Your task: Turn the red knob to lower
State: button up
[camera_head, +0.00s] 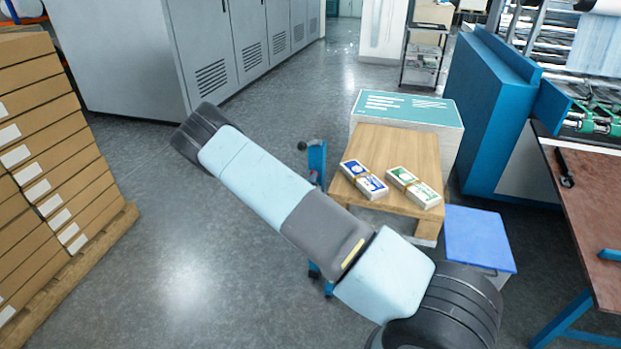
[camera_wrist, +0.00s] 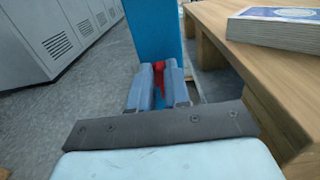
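The red knob (camera_wrist: 159,79) shows in the wrist view as a narrow red strip in front of a blue upright (camera_wrist: 153,32). My gripper (camera_wrist: 160,77) has its two blue-grey fingers on either side of the knob. Red fills the narrow gap between the fingers, and they look shut on it. The fingers cover most of the knob's sides. In the head view the blue upright (camera_head: 317,160) stands partly behind my arm, with a black ball (camera_head: 302,146) at its upper left. The knob and my gripper are hidden there.
A wooden table (camera_head: 385,150) with two banded card stacks (camera_head: 364,180) (camera_head: 414,187) stands close to the right of the upright. Stacked cartons (camera_head: 40,170) stand at left. The floor between is clear.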

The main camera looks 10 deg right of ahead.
grip_shut()
